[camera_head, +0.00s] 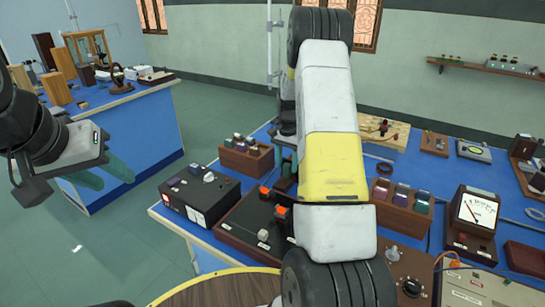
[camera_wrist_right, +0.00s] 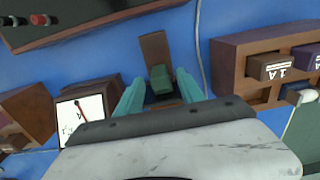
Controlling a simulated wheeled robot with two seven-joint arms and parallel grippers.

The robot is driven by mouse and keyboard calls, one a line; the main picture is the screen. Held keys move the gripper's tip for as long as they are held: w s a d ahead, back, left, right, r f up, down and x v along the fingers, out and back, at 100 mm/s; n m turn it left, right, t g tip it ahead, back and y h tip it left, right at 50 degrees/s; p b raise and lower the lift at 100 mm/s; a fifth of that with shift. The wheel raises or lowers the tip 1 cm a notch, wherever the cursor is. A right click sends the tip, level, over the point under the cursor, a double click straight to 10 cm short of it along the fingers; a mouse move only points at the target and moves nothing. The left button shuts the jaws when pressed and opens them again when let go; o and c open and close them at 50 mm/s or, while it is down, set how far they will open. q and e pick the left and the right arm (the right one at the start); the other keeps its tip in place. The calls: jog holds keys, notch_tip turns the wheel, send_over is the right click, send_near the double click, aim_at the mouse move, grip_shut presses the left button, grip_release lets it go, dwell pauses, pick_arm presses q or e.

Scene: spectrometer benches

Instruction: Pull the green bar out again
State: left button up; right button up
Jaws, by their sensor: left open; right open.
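In the right wrist view, a dark green bar (camera_wrist_right: 161,79) sits in a small brown wooden holder (camera_wrist_right: 154,46) on the blue bench top. My right gripper (camera_wrist_right: 160,84) is open, with one teal finger on each side of the bar. I cannot tell whether either finger touches it. My left gripper (camera_head: 105,173) is open and empty in the head view, out over the floor near the far blue bench.
The blue bench top (camera_head: 170,213) is crowded. A black box (camera_head: 199,196), wooden racks of small blocks (camera_head: 246,157) (camera_head: 401,203) and a dial meter (camera_head: 476,215) stand around my right arm. In the wrist view a rack (camera_wrist_right: 255,70) stands right of the fingers and a meter (camera_wrist_right: 82,112) left.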

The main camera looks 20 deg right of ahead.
jog(key=shift+f, duration=0.45)
grip_shut()
jog(key=shift+r, duration=0.1)
dwell(1.0)
